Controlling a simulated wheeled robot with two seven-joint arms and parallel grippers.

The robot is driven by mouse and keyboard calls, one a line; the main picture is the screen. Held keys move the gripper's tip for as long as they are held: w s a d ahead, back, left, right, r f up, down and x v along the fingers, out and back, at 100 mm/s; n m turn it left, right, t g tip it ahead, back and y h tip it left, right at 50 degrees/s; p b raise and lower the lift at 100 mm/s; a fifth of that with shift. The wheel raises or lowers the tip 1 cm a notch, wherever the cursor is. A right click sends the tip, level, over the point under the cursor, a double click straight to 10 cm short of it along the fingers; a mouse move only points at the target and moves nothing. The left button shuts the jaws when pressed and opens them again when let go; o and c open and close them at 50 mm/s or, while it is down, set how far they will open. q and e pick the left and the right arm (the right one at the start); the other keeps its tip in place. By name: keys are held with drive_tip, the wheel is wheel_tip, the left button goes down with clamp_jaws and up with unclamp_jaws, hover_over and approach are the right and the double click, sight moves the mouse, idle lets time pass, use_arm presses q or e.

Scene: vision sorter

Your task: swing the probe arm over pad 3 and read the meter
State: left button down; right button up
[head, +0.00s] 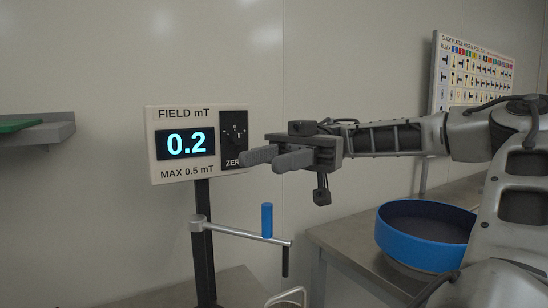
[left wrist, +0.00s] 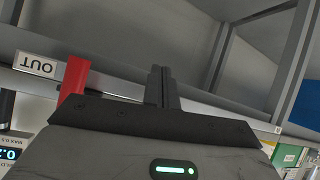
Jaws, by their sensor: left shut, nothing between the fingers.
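The meter (head: 187,143) is a white box on a dark post, labelled FIELD mT, with 0.2 on its lit display and MAX 0.5 mT below. A dial marked ZERO is at its right. The probe arm (head: 235,233) is a pale rod clamped to the post, with a blue upright handle (head: 267,220) and a dark tip (head: 285,262) hanging down. My right gripper (head: 275,158) is open and empty, above the handle and in front of the meter's right edge. My left gripper (left wrist: 162,86) is shut and empty in the left wrist view. I see no numbered pads.
A blue round bin (head: 428,235) stands on the right bench. A guide chart (head: 475,75) is behind it. A grey shelf (head: 50,132) is at the left. The left wrist view shows a red piece (left wrist: 74,76) beside an OUT label (left wrist: 36,65).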

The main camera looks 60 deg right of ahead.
drive_tip(key=s+a, duration=0.1)
drive_tip(key=s+a+r, duration=0.1)
drive_tip(key=shift+s+a+r, duration=0.1)
drive_tip(key=shift+a+r, duration=0.2)
drive_tip(key=shift+a, duration=0.1)
idle(0.3)
